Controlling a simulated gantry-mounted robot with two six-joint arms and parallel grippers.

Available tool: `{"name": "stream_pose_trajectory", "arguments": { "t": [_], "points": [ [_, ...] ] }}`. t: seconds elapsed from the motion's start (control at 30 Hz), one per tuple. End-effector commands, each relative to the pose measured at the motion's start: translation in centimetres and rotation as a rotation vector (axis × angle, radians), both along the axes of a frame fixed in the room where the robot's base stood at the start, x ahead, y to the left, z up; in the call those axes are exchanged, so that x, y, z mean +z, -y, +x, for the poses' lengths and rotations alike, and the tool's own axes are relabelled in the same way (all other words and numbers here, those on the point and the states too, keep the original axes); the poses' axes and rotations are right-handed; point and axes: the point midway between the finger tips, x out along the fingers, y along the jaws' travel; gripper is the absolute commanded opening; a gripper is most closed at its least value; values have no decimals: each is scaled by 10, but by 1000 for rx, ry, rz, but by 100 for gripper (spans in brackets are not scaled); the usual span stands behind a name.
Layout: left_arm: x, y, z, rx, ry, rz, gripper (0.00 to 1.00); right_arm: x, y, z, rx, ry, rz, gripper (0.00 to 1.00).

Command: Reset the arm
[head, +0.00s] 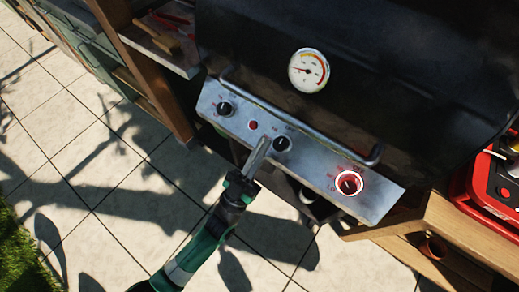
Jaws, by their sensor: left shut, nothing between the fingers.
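My left gripper (258,157) shows near the middle of the head view, at the end of my green and black arm that rises from the bottom. Its fingers are shut with nothing between them. The fingertips are close to the lower edge of the grill's metal control panel (314,180), just left of the middle black knob (282,144). I cannot tell whether they touch the panel. My right gripper is not in view.
The black grill (420,60) with a round thermometer (309,70) and a handle bar (300,118) fills the top. A left knob (225,108), a red button (253,125) and a red-lit right knob (349,183) sit on the panel. A red case (487,190) stands right. Tiled floor (60,130) lies below.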

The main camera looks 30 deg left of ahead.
Motion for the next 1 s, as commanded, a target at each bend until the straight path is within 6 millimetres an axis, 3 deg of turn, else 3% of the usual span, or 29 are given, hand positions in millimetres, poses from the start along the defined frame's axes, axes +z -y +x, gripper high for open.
{"name": "stream_pose_trajectory", "arguments": {
  "t": [0.17, 0.57, 0.67, 0.77, 1.0],
  "points": [
    [-12, 0, -4, -1, 2, 0, 0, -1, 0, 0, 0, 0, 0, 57],
    [-4, -1, -4, 2, 5, -1, 0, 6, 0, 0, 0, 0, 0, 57],
    [32, -6, 4, 15, 47, -8, 0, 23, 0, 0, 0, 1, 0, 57],
    [99, -12, 14, 33, 153, -26, 0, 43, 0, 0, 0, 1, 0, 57],
    [315, -30, 8, 65, 457, -52, 0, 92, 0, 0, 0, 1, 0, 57]
  ]
}}
